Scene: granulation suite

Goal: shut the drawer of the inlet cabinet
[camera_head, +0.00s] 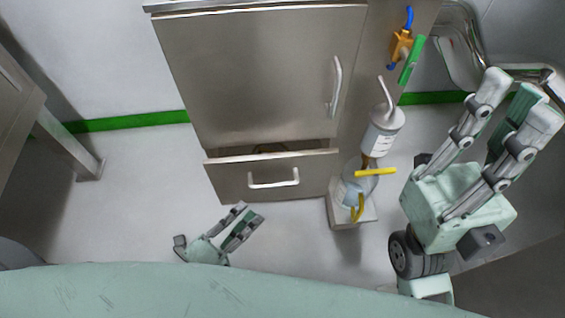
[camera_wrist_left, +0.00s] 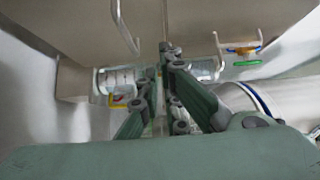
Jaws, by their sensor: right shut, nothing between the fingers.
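The inlet cabinet (camera_head: 250,75) is a grey steel unit with a large door above a low drawer (camera_head: 225,183). The drawer stands partly pulled out, with a dark gap behind its front panel. Its pale bar handle (camera_head: 274,183) faces me. My left gripper (camera_head: 252,214) is low in front of the drawer, apart from it in the head view, its fingers angled up and right. In the left wrist view its fingertips (camera_wrist_left: 170,55) look close together, with nothing visible between them. My right gripper (camera_head: 515,95) is shut and empty, well to the right of the cabinet.
A bottle (camera_head: 382,132) with a spout and a clear vessel with yellow handles (camera_head: 358,185) stand on a small base (camera_head: 345,216) right of the drawer. Orange, blue and green fittings (camera_head: 402,48) are above. Floor is clear left of the drawer.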

